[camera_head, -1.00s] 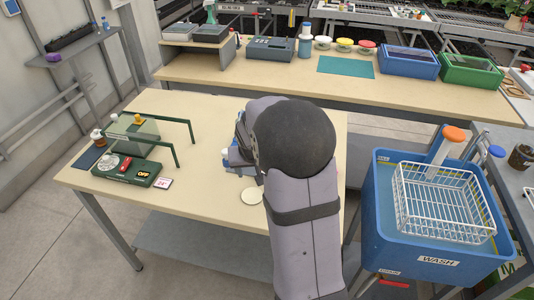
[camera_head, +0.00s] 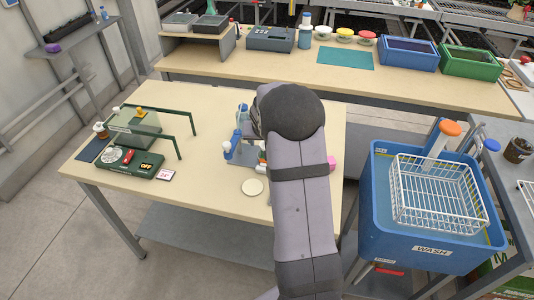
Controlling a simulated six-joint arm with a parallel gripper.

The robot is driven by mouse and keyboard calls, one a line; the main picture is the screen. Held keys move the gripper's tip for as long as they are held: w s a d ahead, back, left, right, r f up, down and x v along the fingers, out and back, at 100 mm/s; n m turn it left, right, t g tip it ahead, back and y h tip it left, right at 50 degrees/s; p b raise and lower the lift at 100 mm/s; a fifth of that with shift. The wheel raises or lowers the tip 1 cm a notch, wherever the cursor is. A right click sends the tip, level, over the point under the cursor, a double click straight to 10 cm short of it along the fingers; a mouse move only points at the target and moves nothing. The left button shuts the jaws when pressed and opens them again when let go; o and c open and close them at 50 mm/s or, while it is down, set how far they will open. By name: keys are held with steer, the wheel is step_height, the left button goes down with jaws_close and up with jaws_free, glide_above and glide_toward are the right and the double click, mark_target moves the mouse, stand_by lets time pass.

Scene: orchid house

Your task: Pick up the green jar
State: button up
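I cannot make out a green jar for certain. On the near table (camera_head: 200,205), small bottles with blue and pale parts (camera_head: 237,140) stand just left of my arm, one with a white cap (camera_head: 227,147). My arm rises from the bottom of the view, and its dark rounded joint covers the table's right-middle part. My gripper is hidden behind the arm, so its fingers and anything near them do not show.
A dark green device (camera_head: 130,160) with green bars stands on the table's left. A pale disc (camera_head: 252,187) lies left of my arm; a pink item (camera_head: 332,163) shows right of it. A blue wash tub (camera_head: 375,215) holds a white wire basket (camera_head: 432,215). Lidded jars (camera_head: 344,36) stand on the back bench.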

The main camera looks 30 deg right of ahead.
steer(key=shift+p+x, duration=0.75)
steer(key=shift+x, duration=1.75)
steer(key=shift+c, duration=0.6)
steer(key=c, duration=1.1)
steer(key=shift+c, duration=0.2)
steer(key=shift+r, duration=0.15)
